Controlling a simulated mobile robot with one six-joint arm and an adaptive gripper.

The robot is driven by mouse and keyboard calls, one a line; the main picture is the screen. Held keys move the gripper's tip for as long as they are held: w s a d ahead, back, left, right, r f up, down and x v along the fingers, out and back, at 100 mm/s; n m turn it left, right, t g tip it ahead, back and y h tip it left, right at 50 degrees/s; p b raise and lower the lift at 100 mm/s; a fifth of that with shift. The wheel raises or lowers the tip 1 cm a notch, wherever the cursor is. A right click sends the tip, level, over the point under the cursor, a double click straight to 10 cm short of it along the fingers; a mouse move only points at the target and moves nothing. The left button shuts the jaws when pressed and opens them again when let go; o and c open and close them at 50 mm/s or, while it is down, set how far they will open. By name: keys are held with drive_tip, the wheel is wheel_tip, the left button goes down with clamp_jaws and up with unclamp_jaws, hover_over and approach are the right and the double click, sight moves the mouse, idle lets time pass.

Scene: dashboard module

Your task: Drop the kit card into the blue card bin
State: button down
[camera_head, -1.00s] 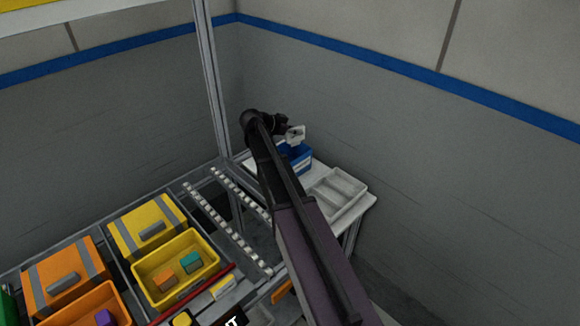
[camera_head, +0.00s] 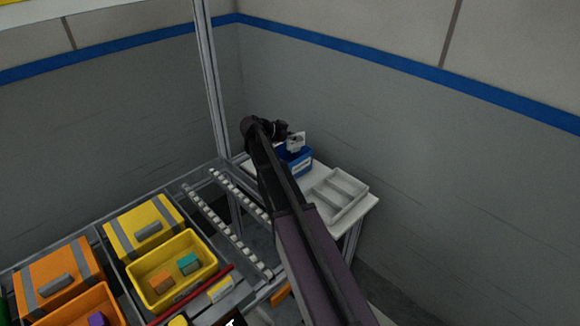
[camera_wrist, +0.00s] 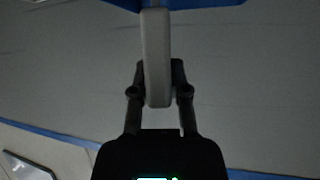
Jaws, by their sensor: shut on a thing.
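The kit card (camera_head: 297,139) is a small white plate held by my gripper (camera_head: 284,132) above the blue card bin (camera_head: 300,165). In the wrist view the card (camera_wrist: 156,50) shows nearly edge-on, pinched between the two fingers of my gripper (camera_wrist: 160,92). In the head view the card's lower edge is at or just over the bin's far rim; I cannot tell if it has entered the opening. Blue surfaces, likely the bin (camera_wrist: 215,3), show at the top of the wrist view. My arm hides the bin's left side in the head view.
The bin stands on a white table (camera_head: 366,207) beside a grey divided tray (camera_head: 340,212). A metal upright post (camera_head: 212,90) rises left of my arm. A roller rack (camera_head: 225,232) and yellow bin (camera_head: 175,285) are at the lower left. Walls close off the back.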

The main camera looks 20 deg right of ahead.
sight(296, 148)
drive_tip(key=shift+f+b, duration=1.25)
drive_tip(key=shift+f, duration=0.3)
drive_tip(key=c, duration=0.5)
unclamp_jaws()
drive_tip(key=shift+c, duration=0.2)
drive_tip(key=shift+s, duration=0.2)
